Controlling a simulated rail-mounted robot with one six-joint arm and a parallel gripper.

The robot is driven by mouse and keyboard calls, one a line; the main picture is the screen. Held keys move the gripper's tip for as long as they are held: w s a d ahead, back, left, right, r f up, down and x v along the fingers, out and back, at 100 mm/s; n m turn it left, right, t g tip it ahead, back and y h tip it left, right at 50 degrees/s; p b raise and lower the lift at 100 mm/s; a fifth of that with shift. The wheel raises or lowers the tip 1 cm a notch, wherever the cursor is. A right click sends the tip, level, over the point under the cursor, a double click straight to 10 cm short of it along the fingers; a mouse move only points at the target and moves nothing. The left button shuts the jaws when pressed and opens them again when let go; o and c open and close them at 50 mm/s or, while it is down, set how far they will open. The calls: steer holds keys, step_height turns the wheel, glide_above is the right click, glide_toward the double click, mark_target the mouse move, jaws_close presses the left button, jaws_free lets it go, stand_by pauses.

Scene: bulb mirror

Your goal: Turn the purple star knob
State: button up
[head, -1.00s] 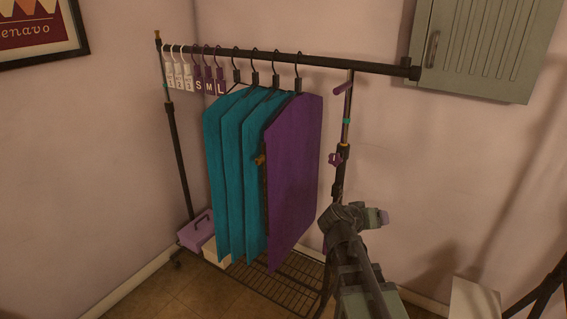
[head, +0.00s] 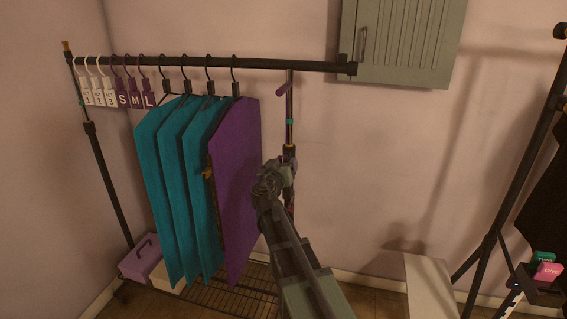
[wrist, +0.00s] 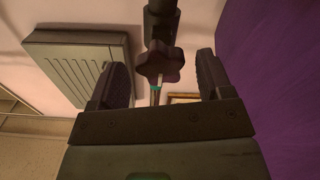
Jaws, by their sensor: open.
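The purple star knob (wrist: 160,66) sits on the rack's dark right-hand post (head: 290,105). In the wrist view it looks dark, with several lobes, and stands between the two spread fingers of my gripper (wrist: 162,64). Gaps show on both sides of it, so the fingers do not appear to touch it.
A purple panel garment (head: 236,185) hangs close to the left of my gripper, with teal ones (head: 180,190) beyond it. A grey-green wall cabinet (head: 400,42) is at upper right. A black stand (head: 510,170) is at far right. Wall space right of the post is open.

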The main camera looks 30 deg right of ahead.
steer(key=shift+x, duration=1.15)
steer(key=c, duration=0.9)
